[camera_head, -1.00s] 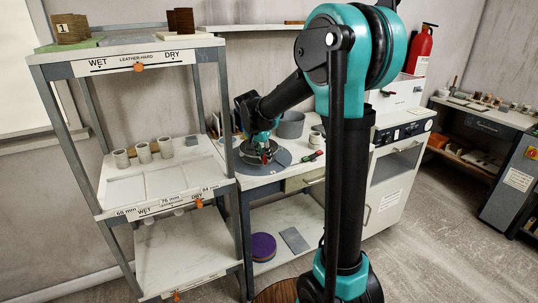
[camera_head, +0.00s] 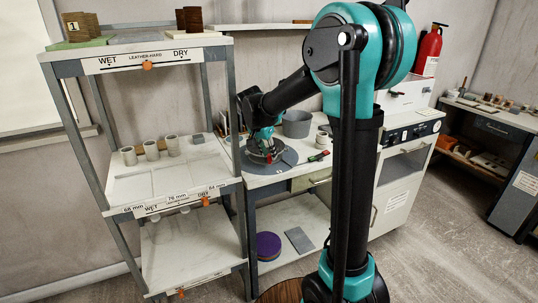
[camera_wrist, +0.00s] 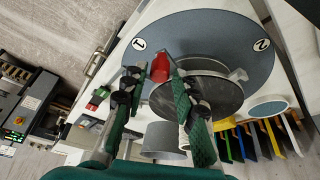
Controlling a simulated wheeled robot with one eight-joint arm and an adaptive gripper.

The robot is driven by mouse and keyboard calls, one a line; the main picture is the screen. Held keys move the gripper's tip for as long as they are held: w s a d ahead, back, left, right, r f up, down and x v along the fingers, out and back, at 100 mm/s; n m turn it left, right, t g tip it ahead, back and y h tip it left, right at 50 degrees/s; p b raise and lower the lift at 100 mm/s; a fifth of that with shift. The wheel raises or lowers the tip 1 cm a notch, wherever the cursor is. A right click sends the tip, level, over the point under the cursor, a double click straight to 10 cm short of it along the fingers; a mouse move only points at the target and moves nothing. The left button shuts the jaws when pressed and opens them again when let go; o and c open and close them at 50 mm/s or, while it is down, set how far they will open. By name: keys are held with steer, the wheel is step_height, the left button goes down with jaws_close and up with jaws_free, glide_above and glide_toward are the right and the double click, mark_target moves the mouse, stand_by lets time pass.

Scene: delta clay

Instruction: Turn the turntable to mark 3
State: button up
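The turntable (camera_wrist: 225,35) is a broad grey disc with a darker round plate (camera_wrist: 200,92) on it. White marks "1" (camera_wrist: 138,44) and "2" (camera_wrist: 262,45) show near its far rim in the wrist view; I see no mark 3. A red upright piece (camera_wrist: 160,67) stands on the disc beside the dark plate. My gripper (camera_wrist: 155,75) is open, its green-padded fingers apart on either side of the red piece; I cannot tell whether either touches it. In the head view my gripper (camera_head: 266,150) is low over the turntable (camera_head: 287,159).
A grey pot (camera_head: 297,124) stands behind the turntable on the white bench. A red-and-green item (camera_head: 318,156) lies to its right. A shelf rack with several cups (camera_head: 151,150) stands close on the left. Several coloured tools (camera_wrist: 255,138) stand near the disc in the wrist view.

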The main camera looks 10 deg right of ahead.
steer(key=v, duration=1.1)
steer(key=shift+c, duration=0.3)
